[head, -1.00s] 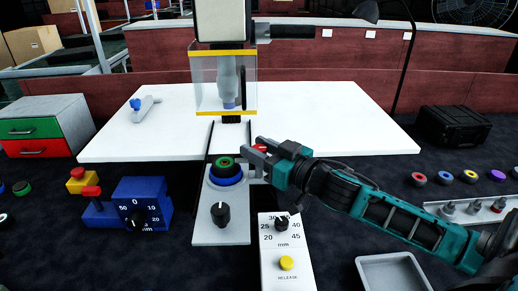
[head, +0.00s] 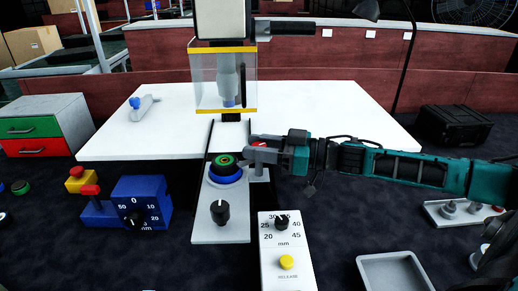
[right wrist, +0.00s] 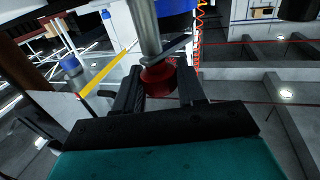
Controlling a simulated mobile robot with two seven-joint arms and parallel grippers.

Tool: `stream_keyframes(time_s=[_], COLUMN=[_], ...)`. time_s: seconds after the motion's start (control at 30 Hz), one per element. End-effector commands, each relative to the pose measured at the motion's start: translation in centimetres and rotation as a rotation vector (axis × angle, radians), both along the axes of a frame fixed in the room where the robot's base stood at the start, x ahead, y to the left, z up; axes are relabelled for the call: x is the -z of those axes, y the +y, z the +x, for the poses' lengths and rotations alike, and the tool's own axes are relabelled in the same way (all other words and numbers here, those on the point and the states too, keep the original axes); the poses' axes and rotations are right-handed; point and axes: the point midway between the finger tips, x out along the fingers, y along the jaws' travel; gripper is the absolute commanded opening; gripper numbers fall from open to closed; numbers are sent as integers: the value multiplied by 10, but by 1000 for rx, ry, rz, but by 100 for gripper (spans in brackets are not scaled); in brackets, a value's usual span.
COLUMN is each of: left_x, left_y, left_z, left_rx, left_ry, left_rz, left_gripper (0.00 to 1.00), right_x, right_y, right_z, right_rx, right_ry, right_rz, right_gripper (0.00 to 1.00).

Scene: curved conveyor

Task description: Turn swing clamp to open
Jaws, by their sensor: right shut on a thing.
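The swing clamp's red knob (head: 259,144) shows just right of a round part with a green ring (head: 225,161) on a blue base (head: 226,176). In the right wrist view the red knob (right wrist: 158,78) sits between my gripper's dark fingers, below a grey post and a flat metal arm (right wrist: 166,52). My right gripper (head: 254,158) is shut on this knob, beside the blue base; it also shows in the right wrist view (right wrist: 160,92). The fingers partly hide the clamp in the head view. My left gripper is not in view.
A press with a clear, yellow-edged guard (head: 222,83) stands behind the fixture plate (head: 221,232). A white dial box with a yellow button (head: 287,262) is in front. A blue dial box (head: 141,203) is at left, a grey tray (head: 392,257) at lower right.

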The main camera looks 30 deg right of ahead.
Motion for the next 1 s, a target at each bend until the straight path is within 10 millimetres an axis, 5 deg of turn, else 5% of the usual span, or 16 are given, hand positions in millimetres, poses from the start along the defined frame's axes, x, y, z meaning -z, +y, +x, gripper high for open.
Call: stream_keyframes(time_s=[1.0], left_x=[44], left_y=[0], left_z=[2], left_rx=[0], left_ry=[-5], left_rz=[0], left_gripper=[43], right_x=[3], right_y=[1], right_z=[2], right_rx=[-882], right_ry=[-3], right_rz=[2], right_gripper=[9])
